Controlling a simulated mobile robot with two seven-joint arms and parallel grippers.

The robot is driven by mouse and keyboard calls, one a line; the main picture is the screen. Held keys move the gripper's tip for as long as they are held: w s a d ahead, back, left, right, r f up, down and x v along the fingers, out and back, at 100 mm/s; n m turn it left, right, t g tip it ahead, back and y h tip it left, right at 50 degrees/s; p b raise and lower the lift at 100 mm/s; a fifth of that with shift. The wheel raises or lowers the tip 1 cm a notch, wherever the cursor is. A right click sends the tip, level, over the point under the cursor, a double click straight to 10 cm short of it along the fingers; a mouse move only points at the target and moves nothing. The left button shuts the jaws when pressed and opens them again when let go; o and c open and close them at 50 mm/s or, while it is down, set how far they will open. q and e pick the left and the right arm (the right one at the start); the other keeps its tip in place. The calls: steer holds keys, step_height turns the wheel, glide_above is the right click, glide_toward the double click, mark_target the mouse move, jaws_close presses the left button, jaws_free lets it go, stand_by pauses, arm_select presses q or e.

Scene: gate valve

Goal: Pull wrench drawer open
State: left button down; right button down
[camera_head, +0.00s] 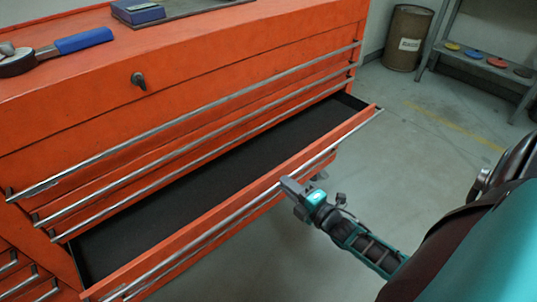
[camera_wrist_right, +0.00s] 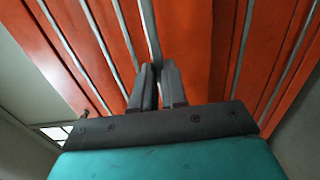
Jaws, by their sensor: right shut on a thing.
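The orange tool cabinet (camera_head: 170,52) fills the left of the head view. One of its drawers (camera_head: 195,190) stands pulled out, showing a black lining with nothing visible on it. A long silver handle bar (camera_head: 335,143) runs along the drawer's front edge. My right gripper (camera_head: 288,187) is shut on this handle bar, near the middle of the drawer front. In the right wrist view the two dark fingers (camera_wrist_right: 159,85) are close together around a silver bar (camera_wrist_right: 151,35). My left gripper is not in view.
Closed drawers with silver bars (camera_head: 200,113) lie above the open one. A blue-handled tool (camera_head: 84,40) and a blue box (camera_head: 138,11) rest on the cabinet top. A brown drum (camera_head: 408,38) and a grey shelf (camera_head: 480,66) stand behind. The floor (camera_head: 425,135) to the right is clear.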

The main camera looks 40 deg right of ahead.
steer(key=s+d+p, duration=0.1)
steer(key=s+p, duration=0.1)
steer(key=s, duration=1.5)
steer(key=shift+s+d+p, duration=0.15)
steer(key=shift+s+p, duration=0.05)
steer(key=shift+p, duration=0.1)
steer(key=c, duration=1.2)
jaws_free()
steer(key=shift+o, duration=0.2)
steer(key=s+d, duration=0.1)
steer(key=s, duration=1.2)
steer(key=shift+w, duration=0.1)
